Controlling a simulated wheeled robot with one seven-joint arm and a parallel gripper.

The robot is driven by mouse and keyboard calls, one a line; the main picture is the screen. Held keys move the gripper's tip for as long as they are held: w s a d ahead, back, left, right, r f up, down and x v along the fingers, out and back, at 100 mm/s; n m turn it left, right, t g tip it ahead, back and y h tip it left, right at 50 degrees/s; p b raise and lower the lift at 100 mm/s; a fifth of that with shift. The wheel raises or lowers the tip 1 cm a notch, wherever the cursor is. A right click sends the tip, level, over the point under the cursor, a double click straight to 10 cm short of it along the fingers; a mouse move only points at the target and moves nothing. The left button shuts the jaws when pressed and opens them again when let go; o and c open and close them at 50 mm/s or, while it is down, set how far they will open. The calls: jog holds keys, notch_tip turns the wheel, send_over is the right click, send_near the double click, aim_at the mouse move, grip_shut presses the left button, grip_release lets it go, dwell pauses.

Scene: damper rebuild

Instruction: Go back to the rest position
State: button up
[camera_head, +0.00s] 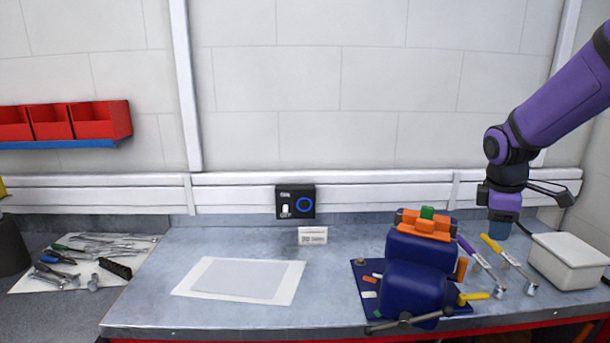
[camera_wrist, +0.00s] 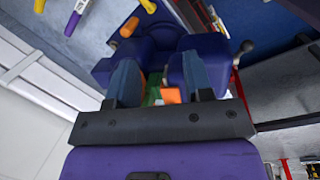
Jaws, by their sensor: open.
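My gripper hangs at the end of my purple arm at the right in the head view, behind and right of the dark blue vise (camera_head: 412,287); its fingers are hard to make out there. In the wrist view my gripper (camera_wrist: 160,80) has its two blue-grey fingers apart, with nothing held between them. The vise (camera_wrist: 150,48) shows beyond the fingers. Orange blocks (camera_head: 426,228) and a small green piece (camera_head: 427,212) sit on top of the vise.
A white lidded box (camera_head: 570,260) stands at the right, beside purple- and yellow-handled tools (camera_head: 506,255). A pale sheet (camera_head: 240,280) lies on clear bench. Hand tools (camera_head: 85,260) lie at left. A black switch box (camera_head: 295,202) and red bins (camera_head: 65,121) are at the wall.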

jog(key=s+a+r+m+t, duration=0.1)
jog(key=s+a+r+m, duration=0.2)
jog(key=s, duration=0.5)
jog(key=s+a+r+m+t+y, duration=0.1)
jog(key=s+a+r+m, duration=0.2)
jog(key=s, duration=0.5)
jog(key=s+a+r+m+t+y, duration=0.1)
jog(key=s+a+r+m, duration=0.3)
jog(key=s, duration=0.4)
jog(key=shift+s+r+m+t, duration=0.25)
jog(key=shift+r+m+t, duration=0.35)
jog(key=shift+m, duration=0.4)
jog(key=shift+r, duration=0.1)
